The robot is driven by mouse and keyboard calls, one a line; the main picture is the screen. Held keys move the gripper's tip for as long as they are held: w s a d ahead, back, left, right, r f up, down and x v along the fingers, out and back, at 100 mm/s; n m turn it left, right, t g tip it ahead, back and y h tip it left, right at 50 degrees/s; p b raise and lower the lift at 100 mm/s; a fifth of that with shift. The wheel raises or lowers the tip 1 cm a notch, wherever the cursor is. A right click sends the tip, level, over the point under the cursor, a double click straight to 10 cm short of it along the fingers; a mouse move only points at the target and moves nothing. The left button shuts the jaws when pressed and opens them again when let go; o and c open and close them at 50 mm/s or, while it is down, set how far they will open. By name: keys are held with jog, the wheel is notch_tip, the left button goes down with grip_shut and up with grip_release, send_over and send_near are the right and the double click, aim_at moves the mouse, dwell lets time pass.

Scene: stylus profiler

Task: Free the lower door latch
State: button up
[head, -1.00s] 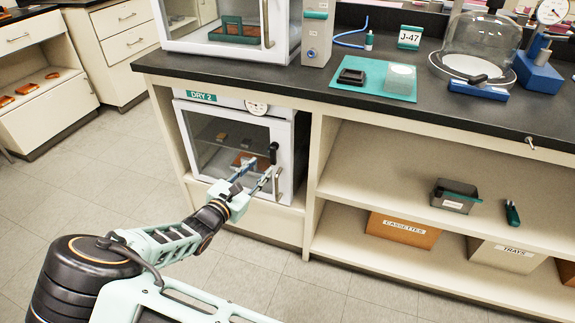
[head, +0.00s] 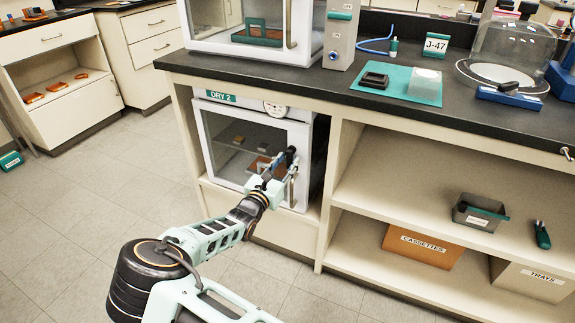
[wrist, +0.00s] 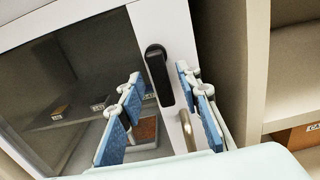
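The lower cabinet (head: 255,150), labelled DRY 2, has a white-framed glass door that looks closed. Its black latch (head: 291,155) stands upright on the right side of the door frame. In the wrist view the black latch (wrist: 158,76) is long and rounded, with a pale metal bar handle (wrist: 188,130) below it. My gripper (head: 279,168) is in front of the door at the latch. In the wrist view my gripper (wrist: 159,76) is open, its blue-padded fingers on either side of the latch. I cannot tell whether either finger touches it.
The dark worktop (head: 300,85) overhangs the cabinet. Open shelves to the right hold a grey bin (head: 480,212), a green-handled tool (head: 542,234) and a CASSETTES box (head: 420,246). An upper glass-doored cabinet (head: 255,25) stands on the worktop.

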jog(key=shift+w+d, duration=0.15)
jog(key=shift+w, duration=0.2)
jog(key=shift+c, duration=0.7)
grip_shut()
